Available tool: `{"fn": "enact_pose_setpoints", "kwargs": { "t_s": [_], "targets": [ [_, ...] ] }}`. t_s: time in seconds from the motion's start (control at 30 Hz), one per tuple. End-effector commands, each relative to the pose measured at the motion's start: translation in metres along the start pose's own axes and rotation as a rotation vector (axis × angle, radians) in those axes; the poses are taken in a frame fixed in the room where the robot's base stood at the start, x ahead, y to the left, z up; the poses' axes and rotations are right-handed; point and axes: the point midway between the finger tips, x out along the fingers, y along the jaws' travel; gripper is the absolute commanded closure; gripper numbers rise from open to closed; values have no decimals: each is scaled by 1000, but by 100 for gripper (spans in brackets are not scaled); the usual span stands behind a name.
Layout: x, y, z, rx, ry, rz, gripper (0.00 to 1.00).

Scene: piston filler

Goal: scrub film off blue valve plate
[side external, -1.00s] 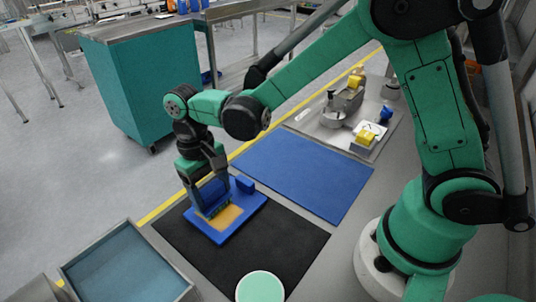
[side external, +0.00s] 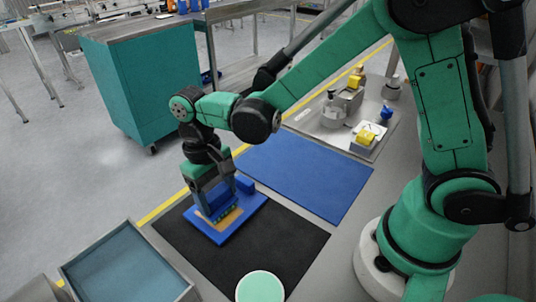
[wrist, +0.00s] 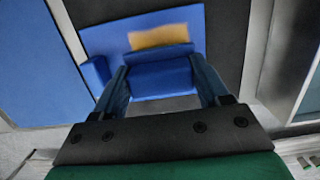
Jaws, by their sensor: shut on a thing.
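The blue valve plate (side external: 255,208) lies flat on a black mat, with a raised blue block at its far right corner. A tan film patch (side external: 229,218) shows on its top, partly hidden by the tool; the patch also shows in the wrist view (wrist: 158,35). The brush also shows between the fingers in the wrist view (wrist: 162,75). The bristles are at or very near the plate's surface; exact contact is unclear.
A blue mat (side external: 305,172) lies behind the black mat (side external: 275,245). A grey tray with a blue-grey floor (side external: 125,268) stands at the left front. A round pale green disc (side external: 260,288) is at the front edge. A metal tray (side external: 385,148) with several parts stands at the back right.

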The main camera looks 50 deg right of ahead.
Motion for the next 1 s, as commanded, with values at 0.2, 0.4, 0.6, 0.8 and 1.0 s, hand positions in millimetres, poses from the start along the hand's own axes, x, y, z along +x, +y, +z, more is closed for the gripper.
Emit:
{"fn": "enact_pose_setpoints", "kwargs": {
  "t_s": [0.2, 0.4, 0.6, 0.8, 1.0],
  "targets": [
    [0, 0, -21, 2, 0, 0, 81],
    [-8, 0, -38, 1, 0, 0, 81],
    [-27, 0, -34, 0, 0, 0, 82],
    [-45, 0, -31, 0, 0, 0, 82],
    [-63, 0, -28, 0, 0, 0, 82]
  ]
}}
